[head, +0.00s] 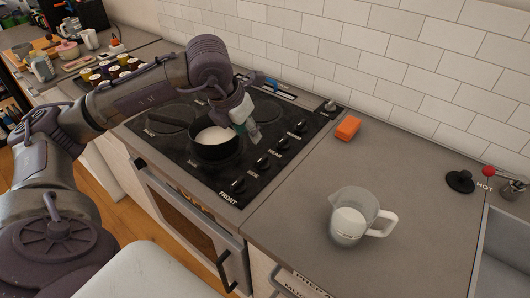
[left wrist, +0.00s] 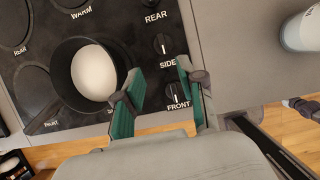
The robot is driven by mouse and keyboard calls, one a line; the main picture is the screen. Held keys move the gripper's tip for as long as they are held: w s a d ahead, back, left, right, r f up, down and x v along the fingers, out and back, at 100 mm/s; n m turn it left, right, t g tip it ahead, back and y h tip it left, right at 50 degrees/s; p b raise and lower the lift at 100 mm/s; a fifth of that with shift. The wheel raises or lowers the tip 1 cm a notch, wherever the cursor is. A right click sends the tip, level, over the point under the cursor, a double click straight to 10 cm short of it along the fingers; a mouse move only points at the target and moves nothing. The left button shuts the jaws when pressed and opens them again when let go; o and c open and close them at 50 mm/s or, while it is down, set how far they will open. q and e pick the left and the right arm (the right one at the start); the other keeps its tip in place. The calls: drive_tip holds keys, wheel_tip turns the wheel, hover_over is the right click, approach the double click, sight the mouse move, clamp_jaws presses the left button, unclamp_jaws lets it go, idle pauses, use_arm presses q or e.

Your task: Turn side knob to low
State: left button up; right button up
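The side knob (head: 262,162) is a black dial in the row of knobs on the black stove top (head: 178,148). In the left wrist view, the side knob (left wrist: 162,43) sits above its SIDE label, with a pale mark on its face. The front knob (left wrist: 177,89) is below it. My left gripper (head: 248,131) hangs over the stove, beside the pot and near the knobs. In the left wrist view, its green fingers (left wrist: 159,70) are spread apart with nothing between them, and the side knob appears just past the fingertips.
A black pot (head: 214,142) with white contents stands on a burner close to my left gripper. On the counter to the right are an orange sponge (head: 347,128), a glass pitcher (head: 354,215) and a black lid-like disc (head: 460,181). Several jars (head: 113,72) stand behind my arm.

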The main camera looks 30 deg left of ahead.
sight(262, 158)
use_arm(q)
drive_tip(key=p+x, duration=0.2)
drive_tip(key=x, duration=1.1)
drive_tip(key=shift+s+d+f, duration=0.1)
drive_tip(key=shift+d+f, duration=0.1)
clamp_jaws()
